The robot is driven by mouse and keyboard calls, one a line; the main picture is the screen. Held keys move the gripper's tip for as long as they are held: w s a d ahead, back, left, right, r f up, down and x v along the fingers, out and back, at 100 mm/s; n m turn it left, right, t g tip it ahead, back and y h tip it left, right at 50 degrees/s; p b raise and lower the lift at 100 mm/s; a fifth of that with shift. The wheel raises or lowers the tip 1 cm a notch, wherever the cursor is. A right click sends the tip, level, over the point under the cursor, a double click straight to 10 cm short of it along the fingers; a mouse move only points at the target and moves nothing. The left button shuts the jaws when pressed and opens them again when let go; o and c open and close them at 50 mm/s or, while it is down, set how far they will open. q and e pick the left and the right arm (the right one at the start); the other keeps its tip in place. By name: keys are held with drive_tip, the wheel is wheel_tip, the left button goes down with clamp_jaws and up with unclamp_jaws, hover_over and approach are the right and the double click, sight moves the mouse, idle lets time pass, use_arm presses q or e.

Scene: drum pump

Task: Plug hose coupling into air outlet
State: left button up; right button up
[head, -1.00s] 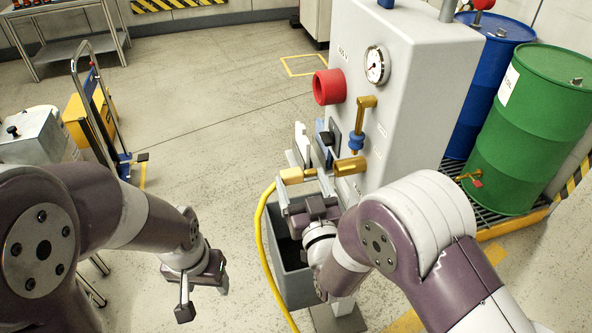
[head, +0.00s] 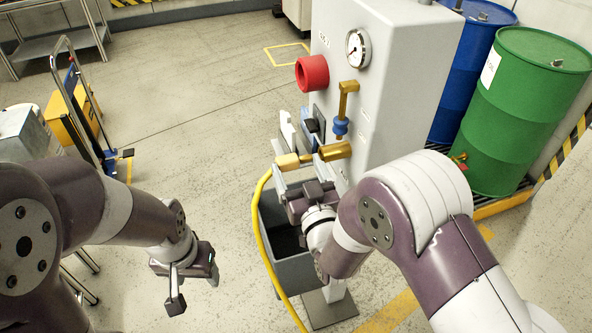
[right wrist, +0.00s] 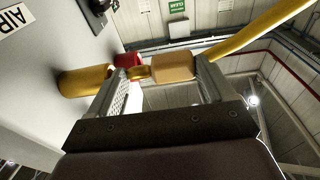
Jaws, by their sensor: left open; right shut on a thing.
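The hose coupling (head: 288,161) is a tan-brass cylinder with a brass nose, on the end of a yellow hose (head: 262,215). My right gripper (head: 292,170) is shut on it. The air outlet (head: 336,151) is a brass cylinder on the side of the grey cabinet. The coupling's nose points at the outlet, very close to it. In the right wrist view the coupling (right wrist: 172,68) lies between the fingers, and the outlet (right wrist: 82,80) is partly behind the left finger; I cannot tell whether they touch. My left gripper (head: 195,291) is open and empty, low at the left.
The grey cabinet (head: 400,70) carries a gauge (head: 357,48), a red knob-like part (head: 312,73) and a brass pipe with a blue collar (head: 341,125). A grey bin (head: 293,272) stands below. Blue and green drums (head: 530,110) are at the right. Floor at left-centre is clear.

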drive_tip(key=shift+d, duration=0.2)
idle(0.4)
drive_tip(key=shift+w+d+b, duration=0.1)
drive_tip(key=shift+d+b, duration=0.1)
drive_tip(key=shift+b, duration=0.15)
drive_tip(key=shift+f, duration=0.1)
idle(0.4)
drive_tip(key=shift+w+d, duration=0.1)
drive_tip(key=shift+d, duration=0.15)
idle(0.4)
drive_tip(key=shift+d+r, duration=0.15)
drive_tip(key=shift+r, duration=0.05)
drive_tip(key=shift+b, duration=0.35)
drive_tip(key=shift+w, duration=0.1)
idle(0.4)
